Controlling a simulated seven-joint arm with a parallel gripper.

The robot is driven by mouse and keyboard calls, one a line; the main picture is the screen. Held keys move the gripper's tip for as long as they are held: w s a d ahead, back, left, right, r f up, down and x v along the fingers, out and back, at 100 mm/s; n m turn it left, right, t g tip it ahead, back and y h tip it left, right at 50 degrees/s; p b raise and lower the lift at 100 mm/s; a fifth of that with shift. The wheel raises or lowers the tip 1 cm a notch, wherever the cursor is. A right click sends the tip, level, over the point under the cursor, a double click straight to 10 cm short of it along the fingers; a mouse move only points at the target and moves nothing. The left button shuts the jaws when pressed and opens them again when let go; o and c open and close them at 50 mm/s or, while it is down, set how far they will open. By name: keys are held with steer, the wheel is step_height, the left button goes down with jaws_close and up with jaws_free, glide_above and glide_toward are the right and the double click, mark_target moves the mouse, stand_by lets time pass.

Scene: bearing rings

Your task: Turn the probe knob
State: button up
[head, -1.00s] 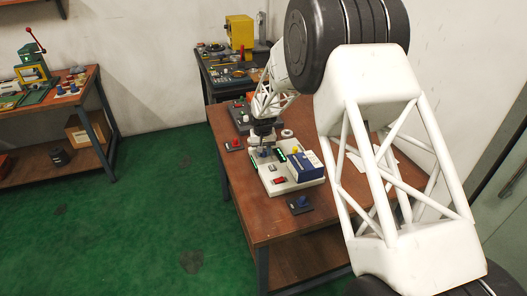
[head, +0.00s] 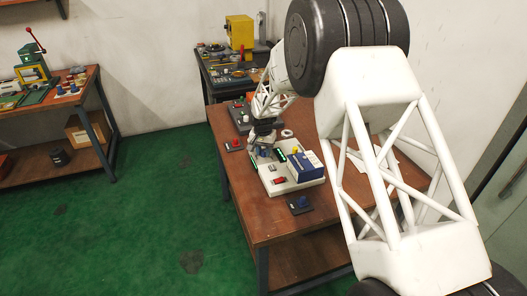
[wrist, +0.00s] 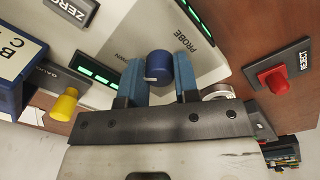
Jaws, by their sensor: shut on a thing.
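The probe knob (wrist: 156,64) is a dark blue round knob with a white pointer mark, on a pale plate printed PROBE. In the wrist view my gripper (wrist: 160,75) has its two blue fingers on either side of the knob, shut on it. The pointer mark faces toward the left finger. In the head view my gripper (head: 261,146) is at the far left corner of the white panel box (head: 292,187), where the knob is too small to make out clearly.
A yellow knob (wrist: 65,104) and a blue box (wrist: 18,75) lie left in the wrist view. A red REJECT button (wrist: 276,80) is at the right. Green displays (wrist: 100,73) flank the plate. A blue knob on a dark base (head: 300,204) sits near the table's front edge.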

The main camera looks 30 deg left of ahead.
mark_target(263, 151)
steer(key=o, duration=0.9)
steer(key=shift+r, duration=0.1)
steer(key=shift+a+r, duration=0.15)
steer(key=shift+r, duration=3.7)
